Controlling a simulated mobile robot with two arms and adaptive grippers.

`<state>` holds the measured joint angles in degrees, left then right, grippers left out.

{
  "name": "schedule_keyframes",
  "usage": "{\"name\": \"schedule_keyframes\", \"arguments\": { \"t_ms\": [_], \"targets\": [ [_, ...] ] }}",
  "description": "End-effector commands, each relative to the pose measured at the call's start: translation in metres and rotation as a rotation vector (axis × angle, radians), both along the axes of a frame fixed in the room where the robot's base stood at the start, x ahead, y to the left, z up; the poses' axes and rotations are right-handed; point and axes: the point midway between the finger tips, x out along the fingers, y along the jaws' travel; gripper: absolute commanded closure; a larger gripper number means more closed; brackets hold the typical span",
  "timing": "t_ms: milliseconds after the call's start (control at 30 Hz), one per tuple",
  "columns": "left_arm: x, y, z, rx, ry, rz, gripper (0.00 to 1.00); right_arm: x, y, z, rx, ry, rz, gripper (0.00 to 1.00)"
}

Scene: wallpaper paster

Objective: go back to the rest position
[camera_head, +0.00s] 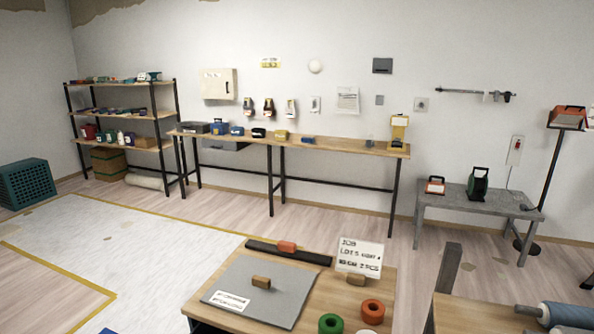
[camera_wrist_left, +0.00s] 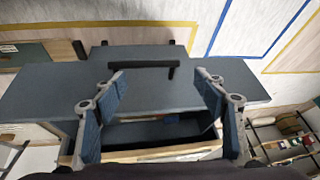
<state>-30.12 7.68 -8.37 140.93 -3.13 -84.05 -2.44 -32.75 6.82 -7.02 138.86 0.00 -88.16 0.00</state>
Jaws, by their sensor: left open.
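My left gripper (camera_wrist_left: 158,80) shows in the left wrist view, with its two blue-padded fingers spread wide apart. Nothing is held between them. Beyond the fingers is a dark grey flat surface (camera_wrist_left: 50,93) with a black bar (camera_wrist_left: 143,65) on it. An open, dark box-like space with a light wooden edge lies below, between the fingers. I cannot tell whether the fingers touch anything. Neither gripper shows in the head view, and my right gripper is in no view.
A near wooden table (camera_head: 377,283) holds a grey mat (camera_head: 237,288), a job card (camera_head: 359,254), and green (camera_head: 331,324) and red rolls (camera_head: 373,311). A long workbench (camera_head: 345,146), a shelf unit (camera_head: 118,115) and a grey side table (camera_head: 455,198) stand along the walls. The floor at left is open.

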Motion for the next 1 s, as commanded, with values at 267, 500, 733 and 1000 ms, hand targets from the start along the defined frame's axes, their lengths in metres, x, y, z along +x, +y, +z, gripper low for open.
{"name": "schedule_keyframes", "arguments": {
  "t_ms": [267, 500, 733, 1000],
  "targets": [
    [-0.045, -0.003, -0.082, -0.051, 0.168, 0.059, 0.35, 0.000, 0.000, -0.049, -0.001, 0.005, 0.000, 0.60],
    [-0.038, -0.004, -0.182, -0.049, 0.181, 0.056, 0.35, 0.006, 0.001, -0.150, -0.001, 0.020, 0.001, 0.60],
    [-0.034, -0.005, -0.274, -0.047, 0.194, 0.054, 0.35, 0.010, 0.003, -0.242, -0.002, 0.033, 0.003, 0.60],
    [-0.034, -0.006, -0.333, -0.047, 0.202, 0.052, 0.35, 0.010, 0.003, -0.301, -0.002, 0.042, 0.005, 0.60]
  ]
}}
